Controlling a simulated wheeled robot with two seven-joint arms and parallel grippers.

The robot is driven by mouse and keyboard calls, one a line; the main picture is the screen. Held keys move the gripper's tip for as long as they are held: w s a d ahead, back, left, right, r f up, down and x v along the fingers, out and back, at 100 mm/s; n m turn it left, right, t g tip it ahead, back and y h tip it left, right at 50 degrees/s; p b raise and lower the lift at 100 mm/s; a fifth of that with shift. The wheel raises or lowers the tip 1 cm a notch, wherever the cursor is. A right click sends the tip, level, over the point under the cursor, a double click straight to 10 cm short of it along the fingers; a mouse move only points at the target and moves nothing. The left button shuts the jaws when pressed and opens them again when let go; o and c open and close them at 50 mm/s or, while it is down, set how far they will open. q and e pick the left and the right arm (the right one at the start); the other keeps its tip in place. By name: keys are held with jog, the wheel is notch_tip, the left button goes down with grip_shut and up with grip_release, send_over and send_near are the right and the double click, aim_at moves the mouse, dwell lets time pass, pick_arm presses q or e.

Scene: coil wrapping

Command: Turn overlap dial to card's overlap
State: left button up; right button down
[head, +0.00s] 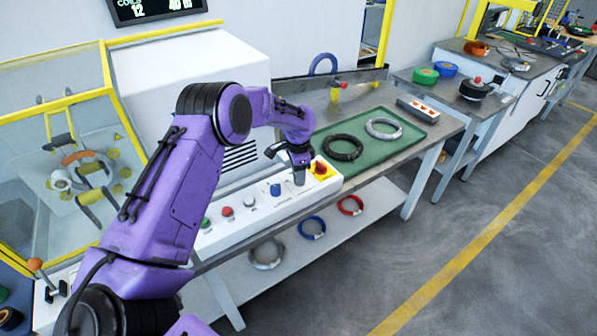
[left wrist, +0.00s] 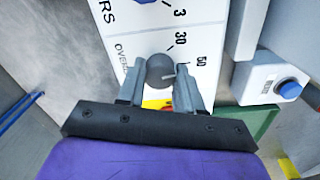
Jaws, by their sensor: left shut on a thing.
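The overlap dial (left wrist: 160,70) is a dark grey round knob on a white panel, with a pale pointer line on its lower right side. The printed numbers 30 and 50 and part of the word "OVERL" show around it. My left gripper (left wrist: 162,88) is shut on the dial, one finger on each side. In the head view my left gripper (head: 299,174) reaches down onto the right part of the white control panel (head: 262,207) and hides the dial. No card with a readable overlap value shows. My right gripper is out of view.
A red button on a yellow plate (head: 320,169) is just right of the gripper. A blue knob (head: 275,189) is to its left. A green mat (head: 385,152) holds a black coil (head: 343,148) and a grey coil (head: 384,128).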

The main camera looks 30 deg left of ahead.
pick_arm(q)
jog(key=shift+r+n+p, duration=0.2)
jog(key=shift+n+p, duration=0.35)
jog(key=shift+n, duration=0.35)
jog(key=n+p, duration=0.1)
jog(key=n, duration=0.1)
jog(key=shift+n, duration=0.4)
jog(key=shift+f+n+p, duration=0.1)
jog(key=shift+n+p, duration=0.5)
jog(key=shift+n, duration=0.6)
jog(key=shift+n+p, duration=0.35)
jog(key=shift+n, duration=1.15)
jog(key=o, duration=1)
jog(key=shift+o, duration=0.2)
notch_tip(320, 180, up, 10)
jog(key=b, duration=0.2)
jog(key=shift+a+r, duration=0.15)
jog(key=shift+r, duration=0.05)
